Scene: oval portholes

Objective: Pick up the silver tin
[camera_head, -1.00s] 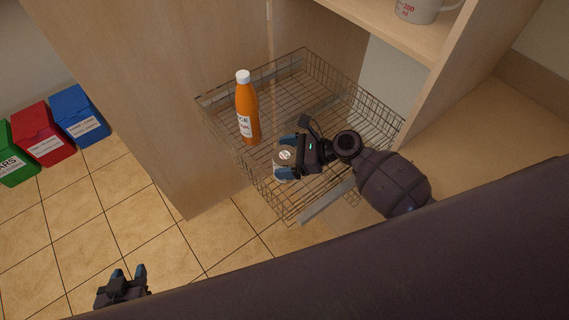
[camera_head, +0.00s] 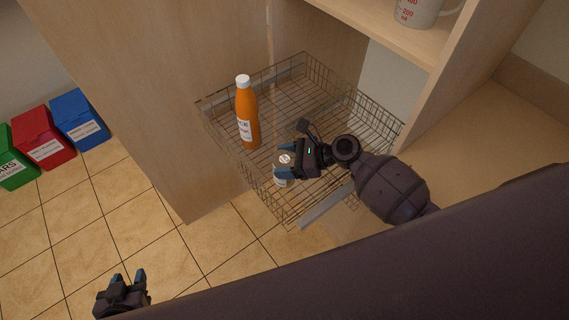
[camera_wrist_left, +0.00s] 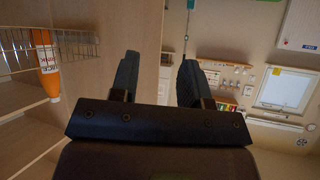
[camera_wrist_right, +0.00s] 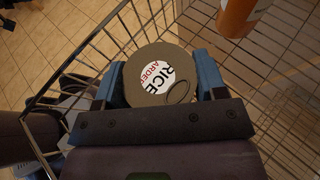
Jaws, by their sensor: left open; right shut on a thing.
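The silver tin (camera_head: 281,177) has a ring-pull lid with a white round label reading RICE; in the right wrist view the tin (camera_wrist_right: 158,76) sits between both fingers. My right gripper (camera_head: 285,166) is shut on it, with the fingers on opposite sides, over the wire basket (camera_head: 300,62). I cannot tell whether the tin touches the basket floor. My left gripper (camera_head: 127,279) is open and empty at the lower left, well away from the basket; its fingers (camera_wrist_left: 157,75) also show in the left wrist view.
An orange bottle (camera_head: 247,118) with a white cap stands in the basket, left of the tin. A wooden cabinet panel (camera_head: 170,100) is on the left. A shelf with a measuring cup (camera_head: 417,12) is above. Green, red (camera_head: 45,143) and blue boxes stand on the floor.

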